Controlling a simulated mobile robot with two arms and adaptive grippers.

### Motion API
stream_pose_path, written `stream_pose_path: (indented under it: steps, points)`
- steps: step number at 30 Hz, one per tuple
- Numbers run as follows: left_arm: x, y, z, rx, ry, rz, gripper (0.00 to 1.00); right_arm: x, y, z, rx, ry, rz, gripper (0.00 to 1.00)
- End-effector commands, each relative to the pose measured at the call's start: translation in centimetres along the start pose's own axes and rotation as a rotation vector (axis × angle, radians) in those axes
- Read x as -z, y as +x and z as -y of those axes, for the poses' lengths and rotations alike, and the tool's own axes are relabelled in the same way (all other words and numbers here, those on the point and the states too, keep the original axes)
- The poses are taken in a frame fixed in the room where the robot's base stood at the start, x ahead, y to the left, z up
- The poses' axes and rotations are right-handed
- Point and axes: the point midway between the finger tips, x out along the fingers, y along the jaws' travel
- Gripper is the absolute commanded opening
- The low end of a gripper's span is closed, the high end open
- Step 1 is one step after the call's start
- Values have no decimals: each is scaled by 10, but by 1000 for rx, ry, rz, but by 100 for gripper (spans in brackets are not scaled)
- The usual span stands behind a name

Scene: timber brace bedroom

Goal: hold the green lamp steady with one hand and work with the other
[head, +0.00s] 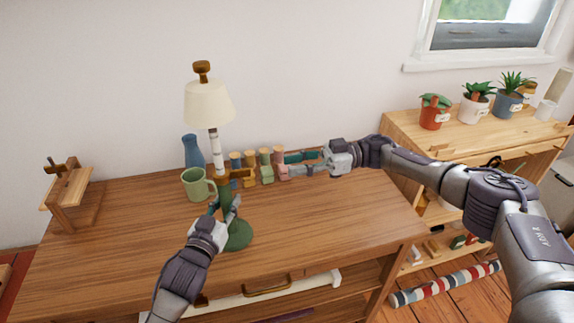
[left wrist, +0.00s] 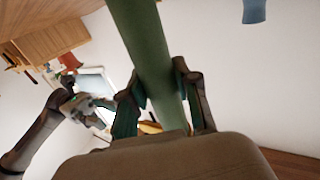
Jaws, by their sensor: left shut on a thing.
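The green lamp (head: 237,236) stands upright on the wooden desk, with a round green base, green lower stem, white upper stem, cream shade (head: 208,104) and brown knob on top. A small wooden crosspiece shows at mid-stem. My left gripper (head: 226,207) is shut on the green stem just above the base. In the left wrist view the stem (left wrist: 150,45) passes between the fingers of the left gripper (left wrist: 165,100). My right gripper (head: 292,165) is to the right of the lamp, apart from it, with its fingers spread and nothing visible between them.
A green mug (head: 196,186) and a blue vase (head: 192,152) stand close behind the lamp. Several small coloured pieces (head: 266,166) stand in a row near the right gripper. A wooden stand (head: 68,195) is at the left. The desk's right front (head: 350,225) is clear.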

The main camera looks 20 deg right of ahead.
Motion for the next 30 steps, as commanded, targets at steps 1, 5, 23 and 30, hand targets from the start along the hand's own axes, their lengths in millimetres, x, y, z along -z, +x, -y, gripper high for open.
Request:
stream_pose_path:
  steps: [1, 5, 23, 30]
  points:
    - [0, 0, 1, 2, 1, 1, 0, 0, 0, 0, 0, 0, 0, 33]
    - [0, 0, 1, 2, 1, 1, 0, 0, 0, 0, 0, 0, 0, 33]
    - [0, -1, 0, 1, 0, 0, 60, 0, 1, 0, 0, 0, 0, 33]
    - [-2, -30, 0, 0, 0, 2, 60, 0, 1, 0, 0, 0, 0, 33]
